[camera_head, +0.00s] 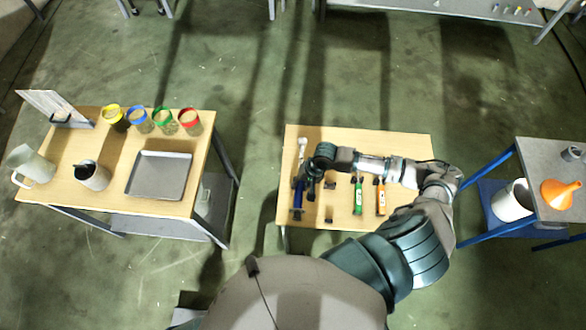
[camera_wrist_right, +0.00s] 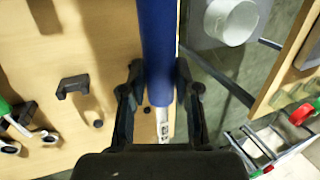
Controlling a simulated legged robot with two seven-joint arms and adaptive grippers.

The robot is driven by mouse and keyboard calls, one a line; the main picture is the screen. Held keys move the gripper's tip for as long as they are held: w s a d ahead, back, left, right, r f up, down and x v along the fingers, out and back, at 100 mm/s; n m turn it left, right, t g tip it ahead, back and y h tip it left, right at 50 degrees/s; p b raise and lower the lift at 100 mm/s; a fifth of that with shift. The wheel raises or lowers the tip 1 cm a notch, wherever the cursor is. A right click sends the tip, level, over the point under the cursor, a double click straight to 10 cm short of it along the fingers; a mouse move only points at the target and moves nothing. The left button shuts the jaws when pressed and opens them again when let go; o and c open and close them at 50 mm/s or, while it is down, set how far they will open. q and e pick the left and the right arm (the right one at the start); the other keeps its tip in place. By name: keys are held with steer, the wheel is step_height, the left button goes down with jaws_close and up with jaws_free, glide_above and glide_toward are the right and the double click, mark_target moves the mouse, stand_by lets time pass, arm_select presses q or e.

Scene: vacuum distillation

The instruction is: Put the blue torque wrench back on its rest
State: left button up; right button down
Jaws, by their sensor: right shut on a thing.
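The blue torque wrench (camera_head: 298,192) is over the left part of the middle table, its silver end toward the back. In the right wrist view its blue handle (camera_wrist_right: 157,50) runs between my fingers, with part of the silver shaft (camera_wrist_right: 163,122) below. My right gripper (camera_head: 312,176) is shut on the handle; it also shows in the wrist view (camera_wrist_right: 160,95). Black rest brackets (camera_head: 328,219) stand on the table to the right of the wrench, and an empty one shows in the wrist view (camera_wrist_right: 73,86). Whether the wrench touches the table is unclear. My left gripper is not in view.
Green (camera_head: 358,196) and orange (camera_head: 381,199) tools lie to the right on the middle table (camera_head: 410,143). A left table holds a metal tray (camera_head: 158,176), jugs and several coloured jars. A right table holds an orange funnel (camera_head: 560,193) and a white container (camera_head: 512,201).

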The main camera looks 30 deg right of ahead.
steer(key=shift+a+r, duration=0.15)
steer(key=shift+p, duration=0.7)
steer(key=shift+f, duration=0.2)
steer(key=shift+f+b, duration=1.1)
steer(key=shift+f, duration=1.75)
steer(key=shift+p, duration=0.6)
steer(key=shift+p, duration=0.55)
